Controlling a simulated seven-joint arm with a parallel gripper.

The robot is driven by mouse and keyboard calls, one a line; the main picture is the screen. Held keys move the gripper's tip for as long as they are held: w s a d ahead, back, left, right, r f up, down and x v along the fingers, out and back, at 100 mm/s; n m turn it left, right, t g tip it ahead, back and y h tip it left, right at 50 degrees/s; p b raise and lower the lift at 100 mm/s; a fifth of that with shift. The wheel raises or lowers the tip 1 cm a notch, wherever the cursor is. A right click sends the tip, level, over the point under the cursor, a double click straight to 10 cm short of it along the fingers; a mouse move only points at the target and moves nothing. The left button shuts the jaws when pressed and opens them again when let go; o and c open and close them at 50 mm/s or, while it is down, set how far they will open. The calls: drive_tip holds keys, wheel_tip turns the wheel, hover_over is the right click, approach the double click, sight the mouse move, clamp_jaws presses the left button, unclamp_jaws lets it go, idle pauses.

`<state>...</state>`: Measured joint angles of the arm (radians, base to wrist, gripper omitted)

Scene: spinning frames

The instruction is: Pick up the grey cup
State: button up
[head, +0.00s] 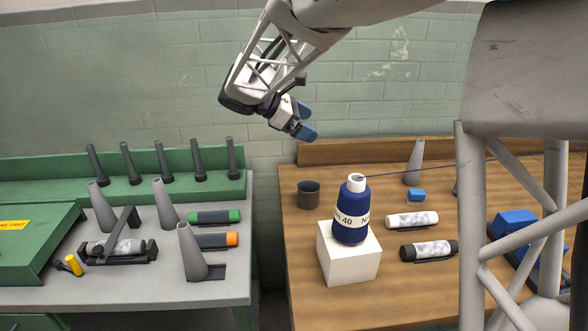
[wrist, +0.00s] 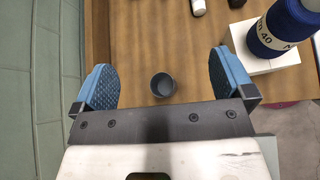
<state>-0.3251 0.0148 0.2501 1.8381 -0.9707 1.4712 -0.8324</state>
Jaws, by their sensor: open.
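The grey cup (head: 308,194) stands upright on the wooden table, near its left back part, left of the blue spool. In the wrist view the cup (wrist: 163,85) shows from above between my fingers, its mouth open and its inside empty. My gripper (head: 308,121) is in the air above the table, well above the cup and apart from it. In the wrist view my gripper (wrist: 160,82) has its two blue fingers spread wide, with nothing between them at finger height.
The blue yarn spool (head: 351,213) stands on a white block (head: 348,258) right of the cup, a thread running from its top rightward. White (head: 412,220) and black (head: 428,250) cylinders lie further right. A green wall and wooden back ledge (head: 345,151) are behind. Table left of the cup is clear.

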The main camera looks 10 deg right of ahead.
drive_tip(key=w+a+f+n+t+h, duration=0.1)
drive_tip(key=w+a+f+n+h, duration=0.15)
drive_tip(key=w+a, duration=0.3)
approach(309, 187)
drive_tip(key=shift+y, duration=0.35)
drive_tip(key=s, duration=0.1)
drive_tip(key=s+d+r, duration=0.1)
drive_tip(key=s+r, duration=0.1)
drive_tip(key=shift+d+r, duration=0.1)
drive_tip(key=shift+d, duration=0.2)
drive_tip(key=shift+x, duration=1.3)
drive_tip(key=shift+x, duration=2.65)
drive_tip(key=shift+r, duration=0.1)
drive_tip(key=c, duration=0.9)
